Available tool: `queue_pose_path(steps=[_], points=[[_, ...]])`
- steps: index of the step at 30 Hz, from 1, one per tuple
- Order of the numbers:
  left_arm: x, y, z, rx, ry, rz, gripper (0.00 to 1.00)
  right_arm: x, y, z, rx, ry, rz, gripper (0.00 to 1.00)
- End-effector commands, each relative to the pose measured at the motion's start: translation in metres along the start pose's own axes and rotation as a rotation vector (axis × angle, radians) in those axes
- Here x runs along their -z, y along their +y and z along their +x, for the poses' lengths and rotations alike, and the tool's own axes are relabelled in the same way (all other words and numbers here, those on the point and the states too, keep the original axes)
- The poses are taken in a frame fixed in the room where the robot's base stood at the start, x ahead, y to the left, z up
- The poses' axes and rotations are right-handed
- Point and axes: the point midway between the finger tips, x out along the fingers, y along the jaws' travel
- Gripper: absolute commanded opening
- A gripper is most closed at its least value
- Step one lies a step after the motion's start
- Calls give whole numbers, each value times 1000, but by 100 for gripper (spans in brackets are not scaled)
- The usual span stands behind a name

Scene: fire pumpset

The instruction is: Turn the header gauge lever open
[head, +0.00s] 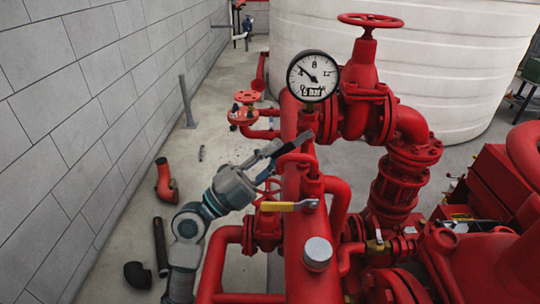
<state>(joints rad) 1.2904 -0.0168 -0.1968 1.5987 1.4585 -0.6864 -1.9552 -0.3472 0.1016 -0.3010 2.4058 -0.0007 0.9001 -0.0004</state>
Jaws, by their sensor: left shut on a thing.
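The pressure gauge (313,76) has a white round face and stands on top of the red header pipe (312,250). Its needle points to the upper left, near the 4. A dark bar (294,142), which looks like the gauge lever, slants down to the left from just below the gauge. My left gripper (278,155) reaches in from the lower left and is shut on this lever, left of the gauge stem. The fingers cover part of the lever, so its exact angle is hard to tell. My right gripper is out of view.
A yellow-handled lever (286,206) sits on the header just below my gripper. A red handwheel valve (370,55) stands behind to the right. A grey block wall (90,110) runs along the left. Loose pipe pieces (165,181) lie on the floor beside it.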

Motion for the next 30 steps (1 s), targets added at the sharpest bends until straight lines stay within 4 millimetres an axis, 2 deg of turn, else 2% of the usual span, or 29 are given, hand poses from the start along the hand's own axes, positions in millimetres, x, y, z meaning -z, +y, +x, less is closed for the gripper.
queue_pose_path(steps=[11, 21, 22, 24, 25, 30], points=[[5, 2, 4, 29, 9, -11, 0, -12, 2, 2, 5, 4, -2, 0], [6, 0, 4, 32, 10, -10, 0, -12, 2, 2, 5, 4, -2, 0], [6, 0, 4, 32, 10, -10, 22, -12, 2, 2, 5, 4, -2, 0], [6, 0, 4, 32, 9, -10, 39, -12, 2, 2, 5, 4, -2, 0], [5, 0, 3, 32, 9, -10, 45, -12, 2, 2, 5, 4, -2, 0], [2, -1, 0, 34, 4, -12, 45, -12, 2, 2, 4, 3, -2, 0]])
